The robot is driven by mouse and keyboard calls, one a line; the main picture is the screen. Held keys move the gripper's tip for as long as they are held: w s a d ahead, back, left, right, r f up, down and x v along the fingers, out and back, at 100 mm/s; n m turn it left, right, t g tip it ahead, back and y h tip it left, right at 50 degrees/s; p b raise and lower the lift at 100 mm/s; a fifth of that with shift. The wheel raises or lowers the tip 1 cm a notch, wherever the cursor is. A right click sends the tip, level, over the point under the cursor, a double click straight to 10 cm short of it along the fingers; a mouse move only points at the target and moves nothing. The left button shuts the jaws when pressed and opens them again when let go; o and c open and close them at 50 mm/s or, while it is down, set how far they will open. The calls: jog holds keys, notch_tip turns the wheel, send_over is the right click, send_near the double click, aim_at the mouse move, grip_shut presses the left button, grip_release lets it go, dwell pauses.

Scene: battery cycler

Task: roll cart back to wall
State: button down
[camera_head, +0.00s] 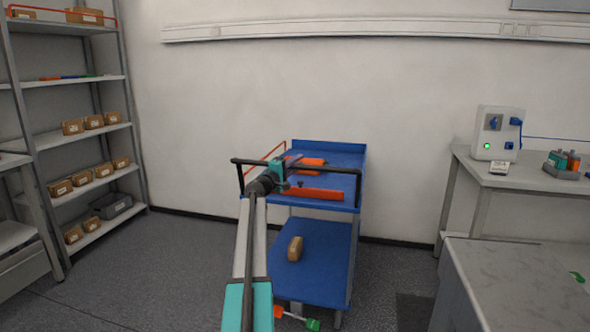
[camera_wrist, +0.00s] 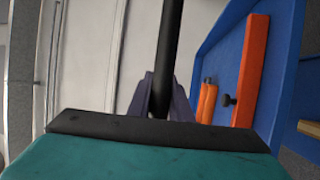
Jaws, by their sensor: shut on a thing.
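The cart (camera_head: 325,234) has two blue shelves, grey posts and a black handle bar (camera_head: 318,168) across its near end. It stands upright close to the back wall (camera_head: 260,80); whether it touches cannot be told. My gripper (camera_head: 268,182) is at the left part of the handle. In the wrist view the black bar (camera_wrist: 170,40) runs between the fingers (camera_wrist: 160,98), which are shut on it. Orange pieces (camera_head: 314,194) lie on the top shelf and also show in the wrist view (camera_wrist: 250,75).
A grey rack (camera_head: 75,142) with several brown boxes stands at the left. A bench (camera_head: 540,182) with a white device (camera_head: 497,135) is at the right, with a grey table (camera_head: 520,280) nearer. Floor left of the cart is clear.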

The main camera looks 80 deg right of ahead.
jog(key=shift+d+r, duration=0.15)
jog(key=shift+d, duration=0.3)
jog(key=c, duration=1.6)
grip_release()
jog(key=shift+d, duration=0.15)
jog(key=shift+a, duration=0.2)
jog(key=v, duration=1.3)
jog(key=shift+w+a, duration=0.15)
jog(key=shift+a, duration=0.1)
jog(key=shift+w, duration=0.1)
